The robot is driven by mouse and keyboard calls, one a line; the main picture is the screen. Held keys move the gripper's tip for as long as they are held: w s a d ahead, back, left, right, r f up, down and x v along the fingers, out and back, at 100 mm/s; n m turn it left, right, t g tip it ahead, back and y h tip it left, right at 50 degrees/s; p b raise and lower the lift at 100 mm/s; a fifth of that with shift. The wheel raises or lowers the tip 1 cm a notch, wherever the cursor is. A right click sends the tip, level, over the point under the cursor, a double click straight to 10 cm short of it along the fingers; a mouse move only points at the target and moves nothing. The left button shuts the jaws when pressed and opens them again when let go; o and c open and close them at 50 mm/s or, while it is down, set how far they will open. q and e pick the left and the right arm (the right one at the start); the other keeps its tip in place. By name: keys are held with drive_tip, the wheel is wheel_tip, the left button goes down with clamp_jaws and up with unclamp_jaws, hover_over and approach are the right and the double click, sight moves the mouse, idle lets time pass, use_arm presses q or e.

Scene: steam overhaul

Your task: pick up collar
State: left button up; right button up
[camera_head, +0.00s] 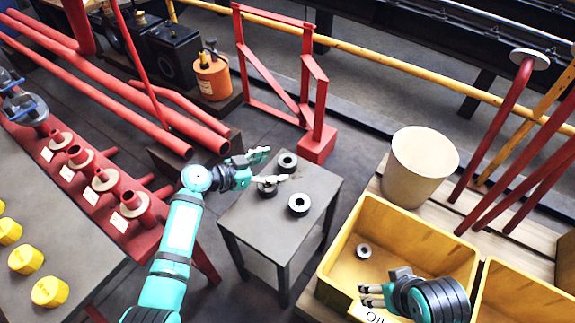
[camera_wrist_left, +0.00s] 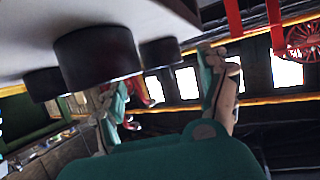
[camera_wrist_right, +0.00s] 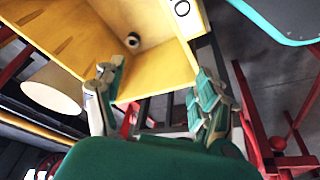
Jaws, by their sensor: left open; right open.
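Three dark ring-shaped collars lie on the small grey table (camera_head: 262,228) in the head view: a rear one (camera_head: 287,162), a left one (camera_head: 265,190) partly hidden by my fingers, and a front one (camera_head: 298,204). My left gripper (camera_head: 268,167) is open at the table's back left, its fingers close around or above the left collar; contact cannot be told. The left wrist view shows a large near collar (camera_wrist_left: 97,57) and two others beyond the open fingers (camera_wrist_left: 165,95). Another collar (camera_head: 364,251) lies in the yellow bin (camera_head: 425,238). My right gripper (camera_head: 370,294) is open and empty over the bin's front edge.
A cream bucket (camera_head: 420,170) stands behind the bin. A red frame (camera_head: 318,145) rises behind the table. Red pipes with flanged stubs (camera_head: 103,180) lie left, beside a bench with yellow caps (camera_head: 48,291). A second yellow bin (camera_head: 520,295) stands at right.

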sight(291, 160)
use_arm(q)
drive_tip(key=b+x, duration=0.1)
drive_tip(key=x, duration=0.1)
drive_tip(key=shift+w+d, duration=0.2)
drive_tip(key=shift+w, duration=0.1)
drive_tip(key=shift+b+x, duration=0.8)
drive_tip(key=shift+x, duration=0.3)
drive_tip(key=shift+d, duration=0.1)
use_arm(e)
drive_tip(key=w+a+r+t+y, duration=0.1)
drive_tip(key=w+a+r+t, duration=0.1)
drive_tip(key=w, duration=0.4)
drive_tip(key=w+a+r+t+y, duration=0.1)
drive_tip(key=w+a+r+t, duration=0.1)
drive_tip(key=w+r+t, duration=0.2)
drive_tip(key=shift+w+t, duration=0.7)
drive_tip(key=shift+w, duration=0.15)
use_arm(q)
drive_tip(key=shift+w+r, duration=0.1)
drive_tip(key=shift+r, duration=0.05)
clamp_jaws()
drive_tip(key=shift+r, duration=0.1)
